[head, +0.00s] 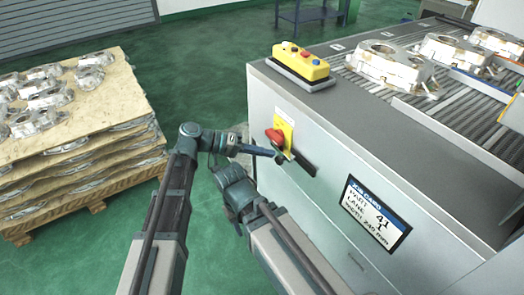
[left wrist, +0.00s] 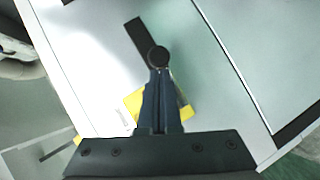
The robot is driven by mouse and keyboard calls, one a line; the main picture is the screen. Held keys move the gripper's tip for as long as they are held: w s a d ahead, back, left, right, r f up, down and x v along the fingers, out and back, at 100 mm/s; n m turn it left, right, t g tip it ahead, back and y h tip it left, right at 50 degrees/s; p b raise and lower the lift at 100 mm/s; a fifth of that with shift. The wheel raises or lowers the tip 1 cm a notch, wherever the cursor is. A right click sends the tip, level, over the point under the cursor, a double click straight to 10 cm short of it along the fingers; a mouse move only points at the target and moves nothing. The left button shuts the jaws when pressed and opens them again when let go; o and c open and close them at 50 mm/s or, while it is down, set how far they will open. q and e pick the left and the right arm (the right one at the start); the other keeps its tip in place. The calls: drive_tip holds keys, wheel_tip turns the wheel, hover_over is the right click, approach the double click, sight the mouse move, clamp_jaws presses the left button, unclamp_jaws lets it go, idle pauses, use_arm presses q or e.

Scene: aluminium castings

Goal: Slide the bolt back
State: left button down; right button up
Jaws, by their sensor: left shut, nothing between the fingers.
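The bolt shows as a round black knob (left wrist: 158,57) at one end of a dark slot or bar (left wrist: 139,35) on the machine's pale side panel. In the head view the dark bar (head: 303,164) runs down to the right from the knob. My left gripper (head: 274,154) reaches in from the left, and its fingers are shut and empty. In the left wrist view the fingertips (left wrist: 159,72) are right at the knob's near edge. I cannot tell whether they touch it.
A red rotary switch (head: 275,138) on a yellow plate (head: 284,128) sits just above my left fingers. A yellow button box (head: 301,64) and castings (head: 391,66) are on top of the machine. A sign (head: 375,214) is lower right. A casting pallet (head: 95,120) stands left.

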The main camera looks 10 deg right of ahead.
use_arm(q)
drive_tip(key=s, duration=0.1)
drive_tip(key=s+d, duration=0.1)
drive_tip(key=s, duration=0.2)
drive_tip(key=shift+s+d, duration=0.15)
drive_tip(key=shift+d, duration=0.1)
